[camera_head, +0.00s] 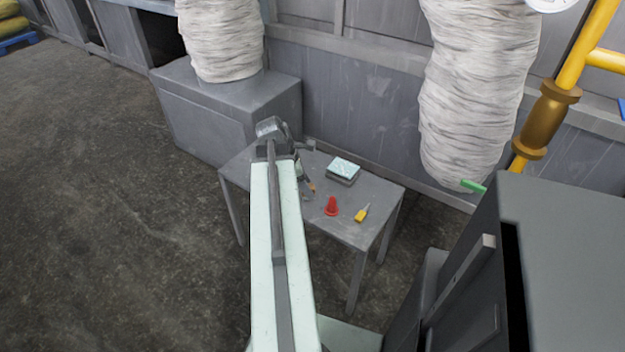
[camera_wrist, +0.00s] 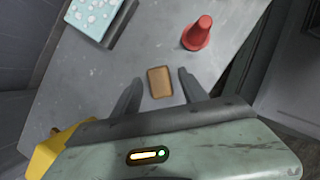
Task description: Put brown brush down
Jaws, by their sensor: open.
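The brown brush (camera_wrist: 159,82) shows in the wrist view as a small brown block with rounded corners. It is over the grey table top, between the two fingers of my gripper (camera_wrist: 158,88), with a gap on either side. My gripper is open. In the head view a small brown bit of the brush (camera_head: 312,188) shows beside my gripper, low over the table (camera_head: 350,233). I cannot tell from these views whether the brush's whole underside touches the table. My arm hides part of the table's left side.
A box with a pale blue top (camera_head: 343,168) sits near the back edge. A wrapped white column (camera_head: 470,100) hangs behind.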

